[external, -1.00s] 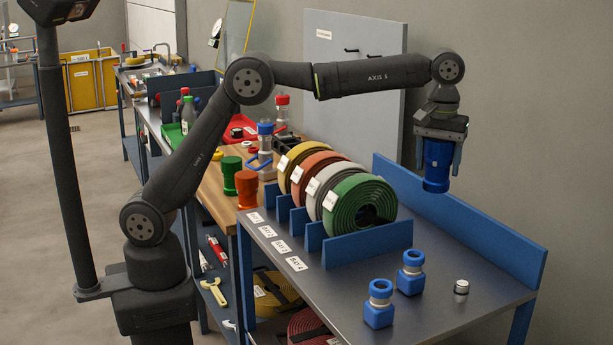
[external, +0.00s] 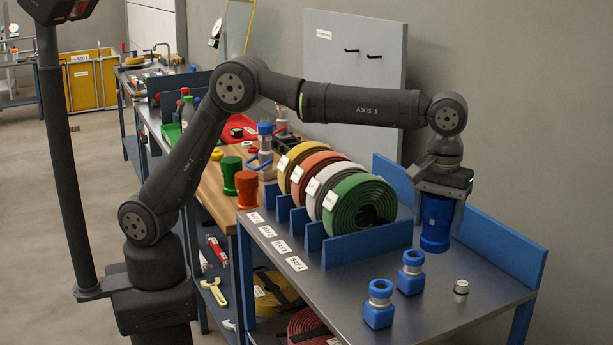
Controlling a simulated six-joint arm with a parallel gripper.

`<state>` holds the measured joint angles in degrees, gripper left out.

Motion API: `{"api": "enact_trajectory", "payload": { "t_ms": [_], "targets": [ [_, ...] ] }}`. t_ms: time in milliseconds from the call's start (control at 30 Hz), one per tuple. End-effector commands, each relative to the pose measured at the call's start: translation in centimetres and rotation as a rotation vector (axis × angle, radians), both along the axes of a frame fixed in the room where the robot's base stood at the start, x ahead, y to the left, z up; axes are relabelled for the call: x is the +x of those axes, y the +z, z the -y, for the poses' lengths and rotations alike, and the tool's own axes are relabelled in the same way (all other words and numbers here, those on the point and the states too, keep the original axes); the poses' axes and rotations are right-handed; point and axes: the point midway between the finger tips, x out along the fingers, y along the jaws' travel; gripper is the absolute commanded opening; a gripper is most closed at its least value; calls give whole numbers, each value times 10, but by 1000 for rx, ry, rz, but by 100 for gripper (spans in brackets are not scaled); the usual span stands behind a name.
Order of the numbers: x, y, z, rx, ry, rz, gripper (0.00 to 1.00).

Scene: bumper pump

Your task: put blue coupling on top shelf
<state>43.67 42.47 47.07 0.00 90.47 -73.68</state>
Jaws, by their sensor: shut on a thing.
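My gripper (external: 439,205) is at the right, pointing down over the back part of the top shelf (external: 340,282) of the blue-framed rack. It is shut on the blue coupling (external: 435,236), a dark blue cylinder with a wider lower rim, held upright. The coupling's bottom is at or just above the grey shelf surface, right of the green hose roll. I cannot tell whether it touches the shelf. The fingers partly hide its upper sides.
Green (external: 362,204), white, orange and yellow hose rolls stand in blue dividers to the left. Two blue fittings (external: 380,304) (external: 411,272) and a small silver cylinder (external: 461,288) stand in front. A blue back panel (external: 490,240) edges the shelf.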

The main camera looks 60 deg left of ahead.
Motion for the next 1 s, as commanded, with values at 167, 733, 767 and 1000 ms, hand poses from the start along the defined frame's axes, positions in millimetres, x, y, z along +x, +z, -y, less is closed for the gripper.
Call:
{"api": "enact_trajectory", "payload": {
  "t_ms": [167,733,767,1000],
  "targets": [
    [31,-22,-15,2,5,-1,31],
    [103,-72,-48,1,2,-1,31],
    [103,-74,-48,1,2,-1,31],
    [102,-106,-48,1,1,-1,31]
  ]
}}
